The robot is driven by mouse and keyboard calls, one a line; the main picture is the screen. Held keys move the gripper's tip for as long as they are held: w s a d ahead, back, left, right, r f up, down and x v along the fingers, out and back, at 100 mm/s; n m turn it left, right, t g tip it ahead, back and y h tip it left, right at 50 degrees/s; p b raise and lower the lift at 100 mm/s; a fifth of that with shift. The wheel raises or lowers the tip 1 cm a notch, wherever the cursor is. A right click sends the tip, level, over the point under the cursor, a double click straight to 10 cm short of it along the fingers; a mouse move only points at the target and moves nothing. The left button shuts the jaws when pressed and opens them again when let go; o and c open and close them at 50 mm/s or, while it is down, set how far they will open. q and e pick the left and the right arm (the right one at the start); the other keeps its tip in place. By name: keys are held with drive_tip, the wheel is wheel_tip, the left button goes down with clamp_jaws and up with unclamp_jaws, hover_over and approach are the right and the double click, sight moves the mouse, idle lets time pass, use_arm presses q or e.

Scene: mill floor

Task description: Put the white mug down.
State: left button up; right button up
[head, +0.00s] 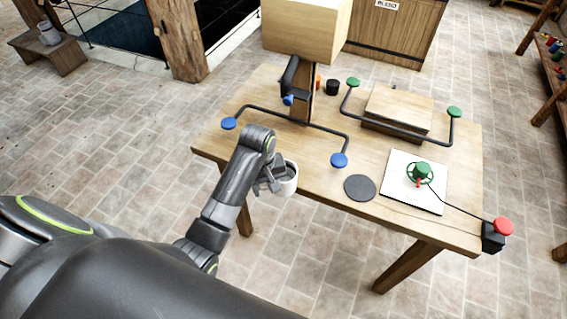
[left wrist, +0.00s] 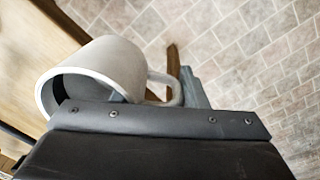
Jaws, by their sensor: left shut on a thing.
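The white mug (head: 290,181) is in my left gripper (head: 272,180), at the front left edge of the wooden table (head: 320,181). The gripper is shut on the mug, and its dark fingers hide part of it. In the left wrist view the mug (left wrist: 113,67) shows its open rim toward the lower left and its handle toward the right. The table edge shows at the left of that view, with floor at the right. I cannot tell whether the mug touches the table. My right gripper is not in view.
A dark round mat (head: 360,188) lies bare on the table, right of the mug. A blue-knobbed bar (head: 300,121) stands behind the mug. A white board (head: 402,192) with a green valve (head: 421,172) is farther right. A red button (head: 503,226) sits at the right corner.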

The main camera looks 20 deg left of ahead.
use_arm(q)
drive_tip(key=w, duration=1)
drive_tip(key=shift+w+d+p, duration=0.15)
drive_tip(key=shift+w+p, duration=0.15)
drive_tip(key=shift+f+p, duration=0.35)
drive_tip(key=shift+f, duration=1.4)
drive_tip(key=o, duration=1.2)
drive_tip(key=shift+f, duration=0.15)
wheel_tip(320, 180, up, 12)
drive_tip(key=shift+s+r+b, duration=0.1)
drive_tip(key=shift+r+b, duration=0.1)
drive_tip(key=shift+b, duration=0.1)
drive_tip(key=shift+a, duration=0.2)
